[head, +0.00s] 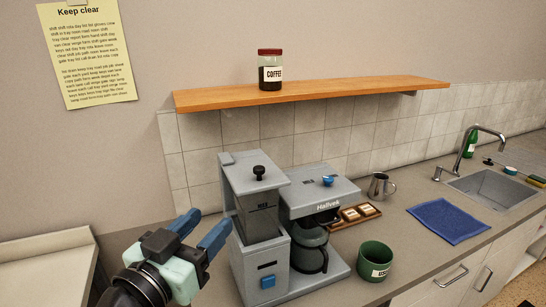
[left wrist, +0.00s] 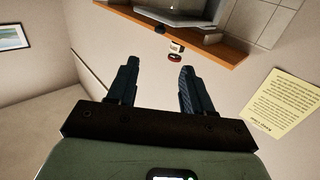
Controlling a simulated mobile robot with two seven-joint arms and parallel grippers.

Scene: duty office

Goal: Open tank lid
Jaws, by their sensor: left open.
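The coffee machine (head: 290,281) stands on the counter with a grey water tank (head: 262,222) at its left, marked MAX. The flat grey tank lid (head: 244,184) lies shut on top, with a black knob (head: 259,171) on it. My left gripper (head: 209,220) is open and empty, left of the tank and lower than the lid, apart from both. In the left wrist view the two fingers of my left gripper (left wrist: 159,68) are spread with nothing between them. The tank is not clearly seen there. My right gripper is not in view.
A glass carafe (head: 309,252) sits under the machine's right part, which has a blue knob (head: 328,181). A green mug (head: 375,261) stands close to its right. A wooden shelf (head: 330,94) with a coffee jar (head: 270,70) hangs above. A blue cloth (head: 448,221) lies farther right.

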